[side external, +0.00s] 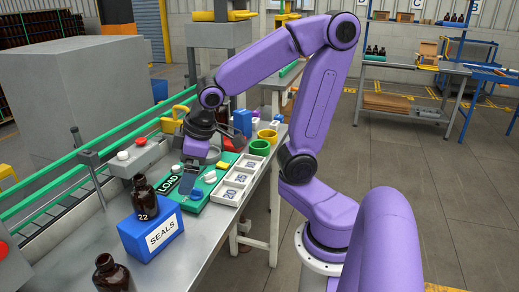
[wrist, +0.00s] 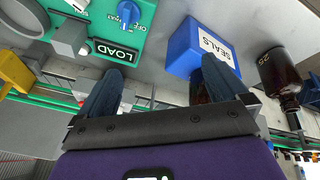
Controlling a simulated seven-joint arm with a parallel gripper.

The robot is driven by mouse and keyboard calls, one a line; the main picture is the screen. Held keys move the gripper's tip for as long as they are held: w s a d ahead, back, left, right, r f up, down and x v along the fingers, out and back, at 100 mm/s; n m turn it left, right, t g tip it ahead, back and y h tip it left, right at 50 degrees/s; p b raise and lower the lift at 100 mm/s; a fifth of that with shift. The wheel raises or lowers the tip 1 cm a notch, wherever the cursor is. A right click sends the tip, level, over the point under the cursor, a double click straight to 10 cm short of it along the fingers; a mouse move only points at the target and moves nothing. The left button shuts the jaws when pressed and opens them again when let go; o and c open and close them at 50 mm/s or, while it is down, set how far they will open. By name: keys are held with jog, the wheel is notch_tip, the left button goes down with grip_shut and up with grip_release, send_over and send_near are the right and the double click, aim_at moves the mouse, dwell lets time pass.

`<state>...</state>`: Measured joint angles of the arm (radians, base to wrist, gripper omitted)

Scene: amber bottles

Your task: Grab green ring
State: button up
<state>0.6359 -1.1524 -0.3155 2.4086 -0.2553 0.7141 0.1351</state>
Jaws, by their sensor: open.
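The green ring (side external: 259,148) sits toward the far end of the bench in the side view, beyond a white tray and beside yellow ring-like pieces (side external: 267,135). I do not make out the green ring in the wrist view. My gripper (side external: 188,182) is above the green control panel (side external: 194,208), well to the left of and nearer than the green ring. In the wrist view my gripper (wrist: 162,78) has its two fingers wide apart with nothing between them.
A blue SEALS box (side external: 150,238) and brown bottles (side external: 145,198) stand at the near end. A white compartment tray (side external: 232,201) numbered 20 and 25 lies beside the panel. A green rail (side external: 95,165) runs along the back. A blue block (side external: 242,122) stands near the green ring.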

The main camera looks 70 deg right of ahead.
jog(key=w+d+m+t+h, duration=0.25)
jog(key=w+d+m, duration=0.25)
jog(key=w+d, duration=0.55)
jog(key=s+d+m+t+h, duration=0.2)
jog(key=d+m+h, duration=0.15)
jog(key=d, duration=0.95)
jog(key=s+d+r+m+h, duration=0.1)
jog(key=s+d+m+h, duration=0.15)
jog(key=s+d, duration=0.45)
jog(key=s+d+m+h, duration=0.15)
jog(key=s+m, duration=0.25)
jog(key=s, duration=0.7)
send_near(256, 144)
jog(key=shift+t, duration=0.35)
jog(key=shift+f+x, duration=0.2)
jog(key=shift+x, duration=2.35)
jog(key=shift+s, duration=0.2)
jog(key=shift+c, duration=0.3)
